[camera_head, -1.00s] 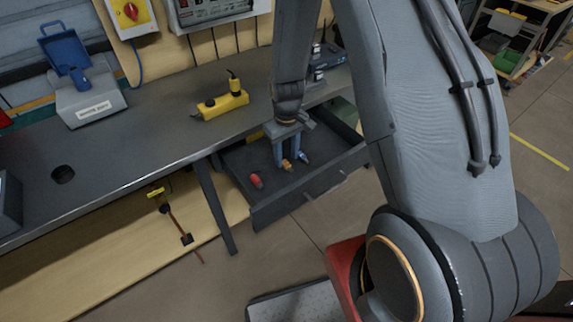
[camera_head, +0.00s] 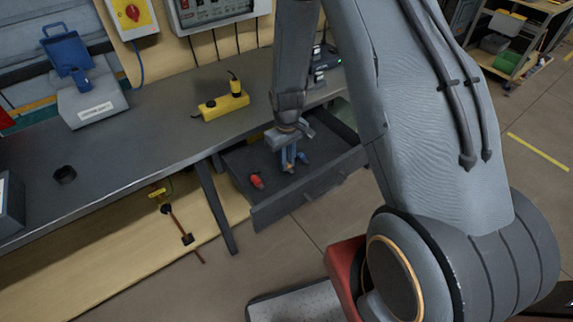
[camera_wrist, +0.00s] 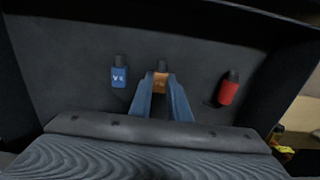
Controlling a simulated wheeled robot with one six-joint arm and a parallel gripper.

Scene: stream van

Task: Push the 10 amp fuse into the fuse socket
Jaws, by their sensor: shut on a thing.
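An open dark drawer (camera_head: 270,212) under the bench holds three small fuse-like pieces. My gripper (camera_wrist: 161,88) points down into it and is shut on the orange one (camera_wrist: 161,78), whose dark end shows past the fingertips. In the head view the gripper (camera_head: 288,163) hides most of that piece. A blue one (camera_wrist: 119,77) with pale marks lies to its left in the wrist view, and a red one (camera_wrist: 229,92) lies to its right. I cannot read any amp rating. I cannot make out the fuse socket for sure.
The bench (camera_head: 130,140) carries a yellow unit (camera_head: 222,105), a grey box (camera_head: 92,105) with a raised blue lid (camera_head: 66,57) and a small dark ring (camera_head: 64,174). A panel (camera_head: 210,14) and red switch (camera_head: 132,12) are on the wall. The bench edge is close to the drawer.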

